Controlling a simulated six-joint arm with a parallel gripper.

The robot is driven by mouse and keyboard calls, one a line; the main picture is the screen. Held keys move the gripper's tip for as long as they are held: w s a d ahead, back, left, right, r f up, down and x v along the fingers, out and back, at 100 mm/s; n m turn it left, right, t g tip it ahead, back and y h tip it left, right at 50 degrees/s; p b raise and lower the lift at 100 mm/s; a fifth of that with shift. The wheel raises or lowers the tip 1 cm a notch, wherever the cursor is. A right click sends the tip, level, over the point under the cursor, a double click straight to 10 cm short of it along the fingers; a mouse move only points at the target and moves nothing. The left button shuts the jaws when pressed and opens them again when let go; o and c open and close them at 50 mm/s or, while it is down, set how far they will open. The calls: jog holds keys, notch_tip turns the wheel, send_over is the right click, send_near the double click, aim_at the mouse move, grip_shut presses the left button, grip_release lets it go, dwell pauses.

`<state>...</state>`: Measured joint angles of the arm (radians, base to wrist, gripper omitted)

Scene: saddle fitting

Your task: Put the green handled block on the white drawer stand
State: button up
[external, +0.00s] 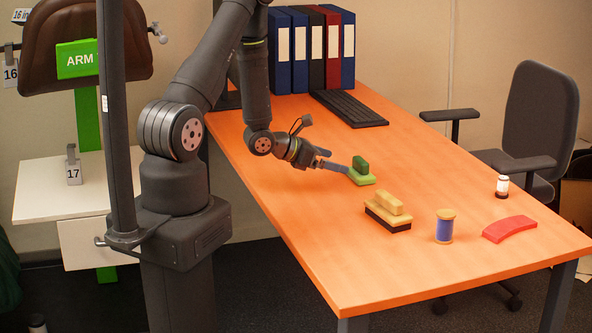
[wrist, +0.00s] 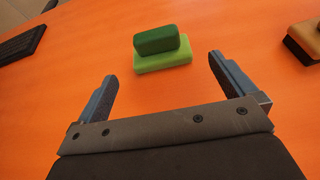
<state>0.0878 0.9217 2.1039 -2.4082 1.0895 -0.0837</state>
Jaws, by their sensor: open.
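The green handled block (external: 362,177) has a light green base with a darker green handle on top. It stands upright on the orange table. In the wrist view the green handled block (wrist: 162,56) is just beyond my fingertips, roughly centred between them. My gripper (external: 335,161) is open and empty, low over the table beside the block. Its two fingers also show spread apart in the wrist view (wrist: 162,70). The white drawer stand (external: 60,188) is at the left, behind my arm's base, with a tag reading 17 on its top. My arm and base hide its right side.
On the table (external: 300,215) are a yellow handled block (external: 388,211), a blue spool (external: 445,226), a red curved piece (external: 510,229) and a small bottle (external: 502,186). A keyboard (external: 348,108) and binders (external: 312,50) are at the back. A chair (external: 535,125) stands at the right.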

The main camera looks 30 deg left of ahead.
aim_at(356, 168)
jog(key=x, duration=0.4)
jog(key=shift+w+d+f, duration=0.1)
jog(key=shift+w+d, duration=0.15)
jog(key=shift+d, duration=0.05)
jog(key=shift+x, duration=2.65)
jog(key=shift+w+a+f, duration=0.1)
jog(key=shift+a+f, duration=0.05)
jog(key=c, duration=0.8)
